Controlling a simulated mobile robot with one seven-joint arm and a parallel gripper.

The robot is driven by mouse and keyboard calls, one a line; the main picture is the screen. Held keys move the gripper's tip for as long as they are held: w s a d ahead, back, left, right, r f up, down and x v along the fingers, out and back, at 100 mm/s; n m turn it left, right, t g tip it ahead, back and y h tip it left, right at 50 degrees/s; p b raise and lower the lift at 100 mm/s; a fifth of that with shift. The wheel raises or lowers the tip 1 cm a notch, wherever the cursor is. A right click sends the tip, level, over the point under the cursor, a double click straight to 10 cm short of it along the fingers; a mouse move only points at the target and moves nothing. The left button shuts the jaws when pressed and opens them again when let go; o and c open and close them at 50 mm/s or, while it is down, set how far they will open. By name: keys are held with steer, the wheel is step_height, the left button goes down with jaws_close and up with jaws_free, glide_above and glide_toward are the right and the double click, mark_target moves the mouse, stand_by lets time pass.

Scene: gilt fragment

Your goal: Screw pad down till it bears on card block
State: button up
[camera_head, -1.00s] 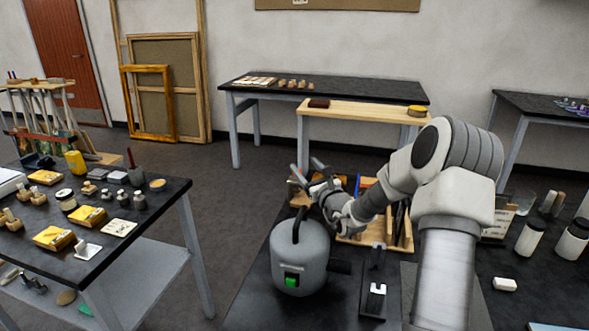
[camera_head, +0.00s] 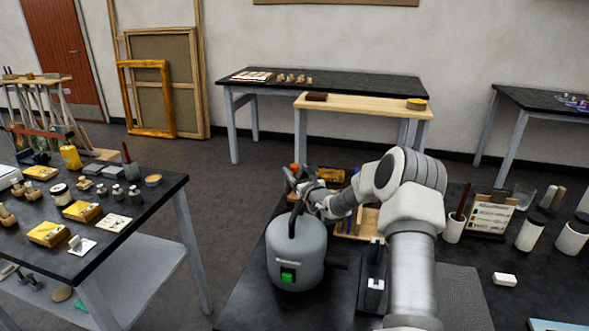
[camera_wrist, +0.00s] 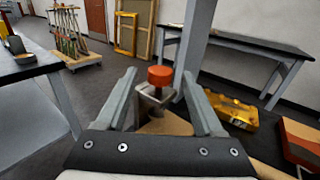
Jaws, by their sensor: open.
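In the wrist view, an orange-red knob (camera_wrist: 160,76) tops a metal clamp-like bracket (camera_wrist: 153,100). It appears between the two spread fingers of my gripper (camera_wrist: 159,84), with a gap on both sides; I cannot tell whether any finger touches it. A tan piece (camera_wrist: 166,123) shows below the bracket; I cannot tell if it is the card block. The pad is hidden. In the head view, my gripper (camera_head: 298,180) is behind the grey canister, and the knob (camera_head: 295,167) shows as a small orange spot by the fingertips.
The grey canister (camera_head: 297,258) with a green button stands close in front of my gripper. A wooden rack (camera_head: 368,222) is beside my arm. A yellow object (camera_wrist: 232,111) and a red-topped box (camera_wrist: 302,138) lie to the right in the wrist view.

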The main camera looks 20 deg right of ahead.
steer(key=shift+w, duration=1.3)
steer(key=shift+c, duration=0.2)
jaws_close()
